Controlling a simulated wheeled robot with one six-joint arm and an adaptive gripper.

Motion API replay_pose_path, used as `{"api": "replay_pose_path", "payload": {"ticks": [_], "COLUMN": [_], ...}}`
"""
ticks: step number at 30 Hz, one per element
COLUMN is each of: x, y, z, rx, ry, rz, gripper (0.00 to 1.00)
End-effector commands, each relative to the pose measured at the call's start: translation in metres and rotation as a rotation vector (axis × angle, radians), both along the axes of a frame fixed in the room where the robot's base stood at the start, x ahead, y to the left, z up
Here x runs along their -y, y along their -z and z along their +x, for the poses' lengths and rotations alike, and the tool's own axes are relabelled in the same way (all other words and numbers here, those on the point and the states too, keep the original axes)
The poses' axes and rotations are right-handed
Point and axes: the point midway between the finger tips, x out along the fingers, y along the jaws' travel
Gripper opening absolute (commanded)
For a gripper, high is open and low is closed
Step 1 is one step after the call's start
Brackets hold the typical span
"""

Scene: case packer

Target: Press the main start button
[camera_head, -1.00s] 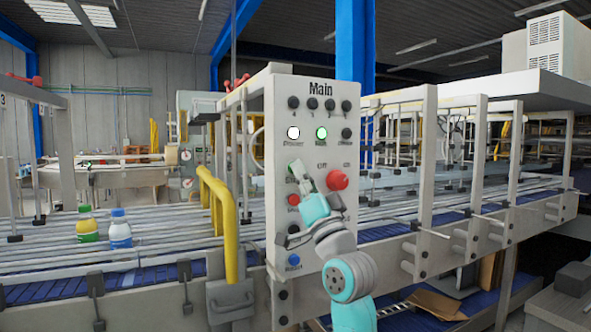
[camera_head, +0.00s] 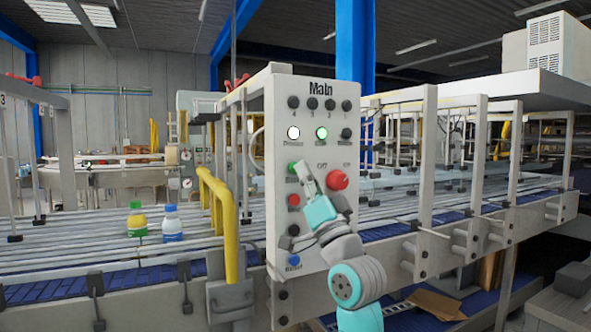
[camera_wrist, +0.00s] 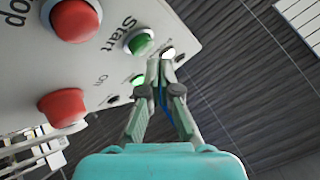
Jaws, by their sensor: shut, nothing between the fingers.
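The control panel (camera_head: 278,120) is grey, upright and headed "Main". The green start button (camera_head: 292,168) is near its left edge, partly hidden behind my gripper (camera_head: 302,166). In the wrist view the green button (camera_wrist: 138,41) shows whole, with "Start" printed beside it. My gripper (camera_wrist: 160,66) is shut and empty there, its tips to the right of and below the button. A gap shows between tips and button in that picture; I cannot tell the depth.
The red stop button (camera_wrist: 75,18) and the large red Off/On knob (camera_head: 337,180) are close by. White (camera_head: 293,133) and green (camera_head: 321,133) lamps are lit above. A yellow rail (camera_head: 223,220) stands left of the panel. Two bottles (camera_head: 172,224) are on the conveyor.

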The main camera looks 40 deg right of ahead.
Motion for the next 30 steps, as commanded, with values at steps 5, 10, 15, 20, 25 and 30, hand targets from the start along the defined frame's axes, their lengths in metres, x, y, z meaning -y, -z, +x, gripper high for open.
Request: {"api": "replay_pose_path", "payload": {"ticks": [5,10,15,20,25,30], "x": [-0.001,-0.005,-0.009,-0.013,-0.014,-0.014], "y": [0.000,-0.001,-0.001,0.000,0.000,0.000], "z": [-0.004,-0.018,-0.032,-0.043,-0.048,-0.048], "rx": [0.001,0.003,0.003,0.001,0.001,0.001], "ry": [0.001,0.000,0.000,0.000,0.001,0.000], "rz": [-0.001,-0.001,-0.001,0.000,-0.001,0.000], "gripper": [0.00,0.00,0.00,0.00,0.00,0.00]}}
